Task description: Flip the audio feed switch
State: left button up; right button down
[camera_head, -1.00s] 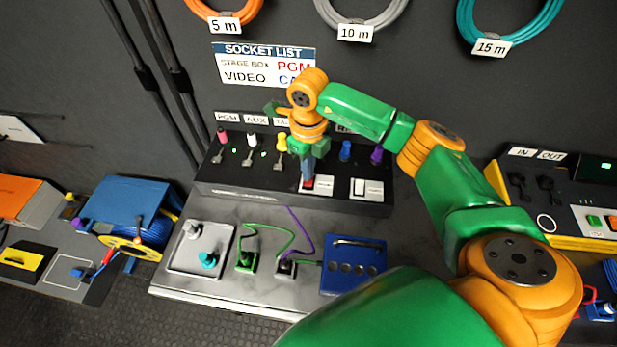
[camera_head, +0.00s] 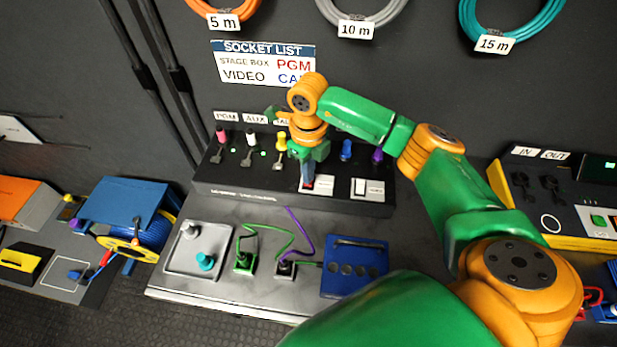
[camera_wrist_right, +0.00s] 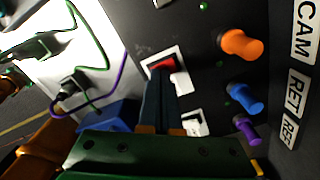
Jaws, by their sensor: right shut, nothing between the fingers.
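A red rocker switch (camera_head: 309,185) sits in a white plate on the dark sloped panel. It also shows in the right wrist view (camera_wrist_right: 163,64), where its label is too small to read. A second switch (camera_head: 368,188), white, sits to its right in the head view; in the wrist view it is partly hidden by my fingers (camera_wrist_right: 195,123). My right gripper (camera_head: 307,183) is shut and empty, pointing down at the red switch. In the wrist view its fingertips (camera_wrist_right: 164,84) are right at the red rocker; I cannot tell whether they touch. My left gripper is not in view.
Coloured plugs, including blue (camera_head: 346,150) and purple (camera_head: 377,155), line the panel behind the switches. In front are a grey tray (camera_head: 176,265), two cabled sockets and a blue box (camera_head: 354,285). A yellow-edged unit (camera_head: 560,205) stands at the right.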

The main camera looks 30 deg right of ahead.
jog(key=shift+f, duration=0.25)
jog(key=shift+s, duration=0.1)
notch_tip(320, 180, up, 7)
jog(key=p, duration=0.5)
dwell(0.4)
